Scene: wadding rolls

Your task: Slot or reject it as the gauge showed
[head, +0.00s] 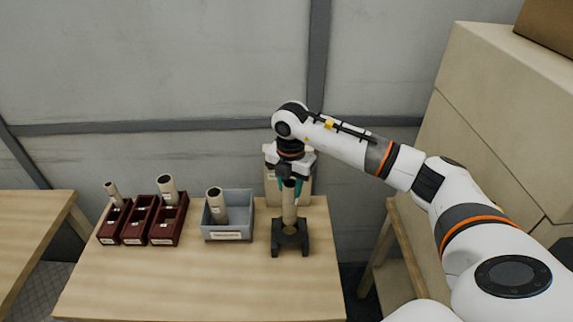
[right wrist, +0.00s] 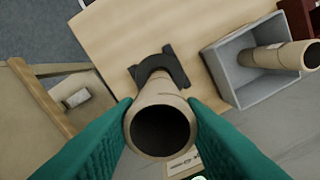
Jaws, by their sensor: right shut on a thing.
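My right gripper (head: 291,184) is shut on an upright beige roll (head: 289,207), with its teal fingers on either side of the roll's upper end. The right wrist view looks down on the roll's dark open end (right wrist: 160,131). A black notched gauge block (head: 290,238) stands on the table just at the roll's lower end; I cannot tell whether they touch. Three dark red slot boxes stand at the left: the left box (head: 110,232) holds a thin roll (head: 113,193), the middle box (head: 138,228) shows no roll, and the right box (head: 165,231) holds a wide roll (head: 167,188).
A grey tray (head: 228,234) with a leaning roll (head: 216,205) stands between the red boxes and the gauge. A beige labelled box or board (head: 271,185) stands behind the gauge. The front of the wooden table (head: 190,285) is clear. Large beige boxes (head: 480,110) stand at the right.

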